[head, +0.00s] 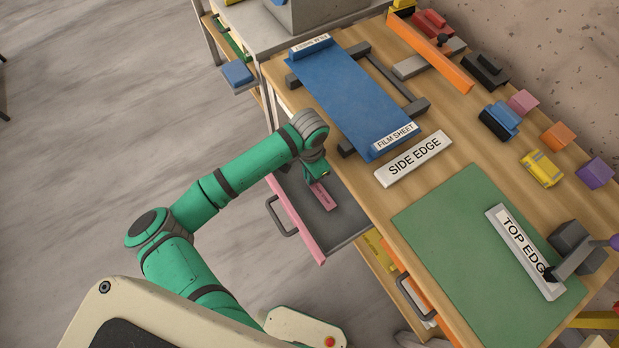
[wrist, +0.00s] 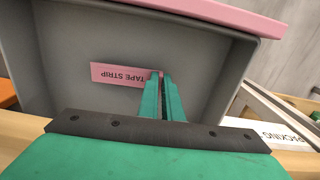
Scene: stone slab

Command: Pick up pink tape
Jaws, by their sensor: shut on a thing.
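The pink tape is a flat pink strip labelled "TAPE STRIP" (wrist: 117,75). It lies in or just above a grey-floored drawer with a pink front (head: 298,222), which is pulled out from the bench. In the head view the pink strip (head: 324,197) shows just below my gripper (head: 319,175). In the wrist view my gripper's green fingers (wrist: 161,76) are close together and shut on the strip's right end. I cannot tell whether the strip touches the drawer floor.
The wooden bench top (head: 455,152) lies right of the drawer, bearing a blue film sheet (head: 345,95), a "SIDE EDGE" bar (head: 413,158) and a green mat (head: 470,235). The drawer walls and its handle (head: 281,217) stand close around my gripper. Open floor lies to the left.

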